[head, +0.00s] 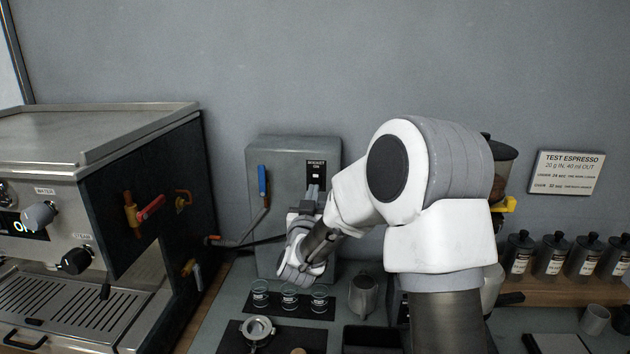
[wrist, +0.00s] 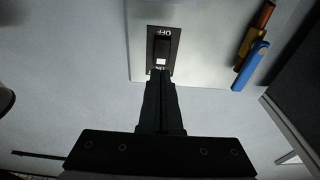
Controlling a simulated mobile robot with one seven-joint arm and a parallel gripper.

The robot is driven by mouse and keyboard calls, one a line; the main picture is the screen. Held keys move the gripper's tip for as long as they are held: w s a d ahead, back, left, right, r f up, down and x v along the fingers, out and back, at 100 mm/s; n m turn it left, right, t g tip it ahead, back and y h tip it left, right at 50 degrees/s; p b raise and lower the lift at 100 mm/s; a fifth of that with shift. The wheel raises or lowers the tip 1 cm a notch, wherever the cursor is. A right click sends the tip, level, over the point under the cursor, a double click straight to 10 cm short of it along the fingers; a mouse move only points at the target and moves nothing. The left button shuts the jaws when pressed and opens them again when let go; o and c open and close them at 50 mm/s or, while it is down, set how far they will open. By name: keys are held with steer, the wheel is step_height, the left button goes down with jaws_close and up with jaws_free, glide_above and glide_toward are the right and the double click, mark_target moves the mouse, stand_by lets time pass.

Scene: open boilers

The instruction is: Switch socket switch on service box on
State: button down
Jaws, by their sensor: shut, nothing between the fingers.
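The grey service box (head: 268,160) stands against the wall in the head view. Its black socket switch (head: 316,168) is on the upper right of the front, under a small label. In the wrist view, which is upside down, the switch (wrist: 162,47) has a dark rocker with a pale patch. OFF is printed at the picture's upper end and ON at the lower end. My gripper (wrist: 160,75) is shut and empty, with its fingertips at the ON end, partly covering that label. I cannot tell whether they touch the switch, or its position.
A blue-handled valve (head: 262,180) is on the box left of the switch; its handle (wrist: 250,66) shows right in the wrist view. An espresso machine (head: 95,200) stands left. Small glasses (head: 289,294), a portafilter (head: 257,328) and a metal jug (head: 362,295) stand below on the counter.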

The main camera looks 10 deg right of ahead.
mark_target(317, 176)
steer(key=shift+p+x, duration=0.3)
steer(key=shift+x, duration=2)
steer(key=shift+w+r+g+p, duration=0.2)
steer(key=shift+r+g+p, duration=0.35)
steer(key=shift+p, duration=0.4)
steer(key=shift+f+b, duration=0.35)
steer(key=shift+d, duration=0.1)
steer(key=shift+s+f, duration=0.1)
